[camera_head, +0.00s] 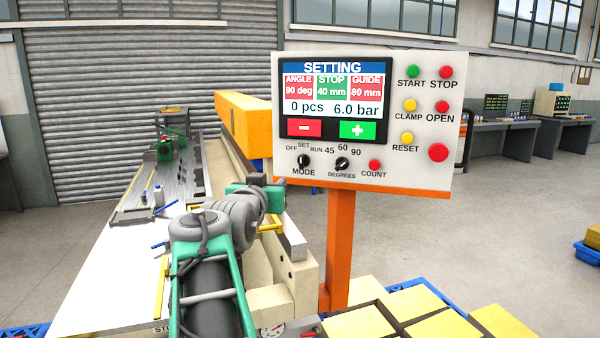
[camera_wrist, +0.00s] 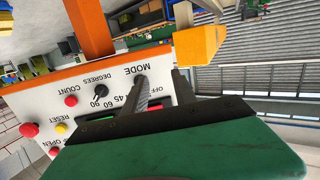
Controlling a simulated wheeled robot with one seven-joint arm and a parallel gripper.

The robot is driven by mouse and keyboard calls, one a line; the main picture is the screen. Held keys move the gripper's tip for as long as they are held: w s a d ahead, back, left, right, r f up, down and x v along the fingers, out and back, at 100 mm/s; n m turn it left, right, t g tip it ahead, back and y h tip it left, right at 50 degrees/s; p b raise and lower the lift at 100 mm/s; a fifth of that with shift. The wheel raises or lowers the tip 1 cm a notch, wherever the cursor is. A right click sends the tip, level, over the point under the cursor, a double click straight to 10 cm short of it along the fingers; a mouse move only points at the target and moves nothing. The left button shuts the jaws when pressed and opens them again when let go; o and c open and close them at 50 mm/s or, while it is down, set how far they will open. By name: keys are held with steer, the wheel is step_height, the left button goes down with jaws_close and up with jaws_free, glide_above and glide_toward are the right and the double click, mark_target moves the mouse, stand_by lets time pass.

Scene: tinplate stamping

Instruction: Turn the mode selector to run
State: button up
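The mode selector (camera_head: 303,161) is a small black knob at the lower left of the white control panel (camera_head: 440,120), with OFF, SET and RUN printed around it. Its pointer looks to be toward SET, though it is small; the screen (camera_head: 333,68) reads SETTING. My gripper (camera_head: 281,183) is just left of and below the knob, near the panel's lower left corner. In the wrist view my gripper (camera_wrist: 161,78) has its two fingers apart with nothing seen between them.
The degrees knob (camera_head: 341,164) is close on the right, with the red count button (camera_head: 375,165) beyond it. An orange post (camera_head: 339,245) carries the panel. An orange beam (camera_head: 243,124) runs behind the panel's left edge. Yellow blocks (camera_head: 358,326) lie below.

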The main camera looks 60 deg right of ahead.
mark_target(301, 161)
steer(key=shift+m+g+h, duration=0.7)
steer(key=shift+h, duration=0.1)
steer(key=s+d+r, duration=0.1)
steer(key=d, duration=0.2)
steer(key=d+r+p, duration=0.1)
steer(key=d, duration=0.2)
steer(key=s+d+r+p, duration=0.1)
steer(key=d, duration=0.3)
steer(key=shift+s, duration=0.3)
steer(key=shift+c, duration=0.3)
jaws_close()
